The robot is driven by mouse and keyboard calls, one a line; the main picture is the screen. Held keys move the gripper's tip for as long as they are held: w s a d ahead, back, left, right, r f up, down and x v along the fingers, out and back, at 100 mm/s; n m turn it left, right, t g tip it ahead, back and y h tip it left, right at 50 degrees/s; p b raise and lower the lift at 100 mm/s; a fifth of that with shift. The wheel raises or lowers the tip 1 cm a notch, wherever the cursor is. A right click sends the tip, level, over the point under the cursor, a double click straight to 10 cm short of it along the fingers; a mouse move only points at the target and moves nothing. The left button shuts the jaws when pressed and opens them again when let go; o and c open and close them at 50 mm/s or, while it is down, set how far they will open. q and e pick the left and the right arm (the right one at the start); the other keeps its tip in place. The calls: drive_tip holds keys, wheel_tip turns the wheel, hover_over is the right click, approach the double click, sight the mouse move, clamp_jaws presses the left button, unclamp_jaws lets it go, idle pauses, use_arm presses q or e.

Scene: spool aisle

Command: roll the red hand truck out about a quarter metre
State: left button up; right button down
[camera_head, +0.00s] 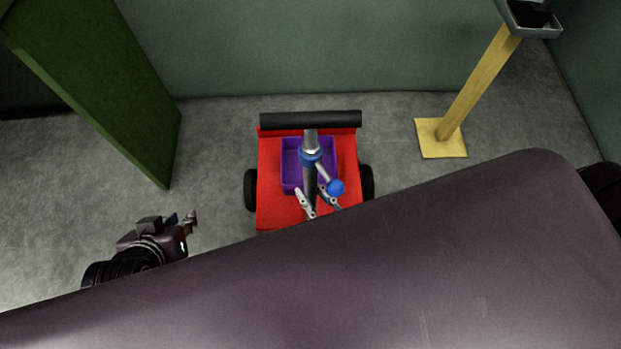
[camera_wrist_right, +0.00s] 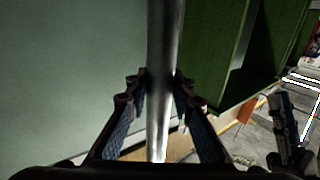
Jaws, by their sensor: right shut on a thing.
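The red hand truck (camera_head: 270,205) stands on the grey floor in the middle of the head view. It has black wheels, a dark roller-like bar at its far edge and a purple bin (camera_head: 289,178) on its deck.
A green panel (camera_head: 110,85) stands at the left. A yellow post on a square base (camera_head: 430,148) stands right of the truck. A green wall (camera_head: 300,45) is behind the truck. Bare floor lies on both sides. My own dark body hides the lower part of the head view.

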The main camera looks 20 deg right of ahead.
use_arm(q)
drive_tip(key=shift+s+a+f, duration=0.15)
drive_tip(key=shift+s+f, duration=0.1)
drive_tip(key=shift+s, duration=0.2)
use_arm(e)
drive_tip(key=shift+s+a, duration=0.15)
drive_tip(key=shift+s, duration=0.2)
drive_tip(key=shift+f, duration=0.1)
drive_tip(key=c, duration=1.7)
unclamp_jaws()
drive_tip(key=shift+o, duration=0.2)
drive_tip(key=v, duration=1.2)
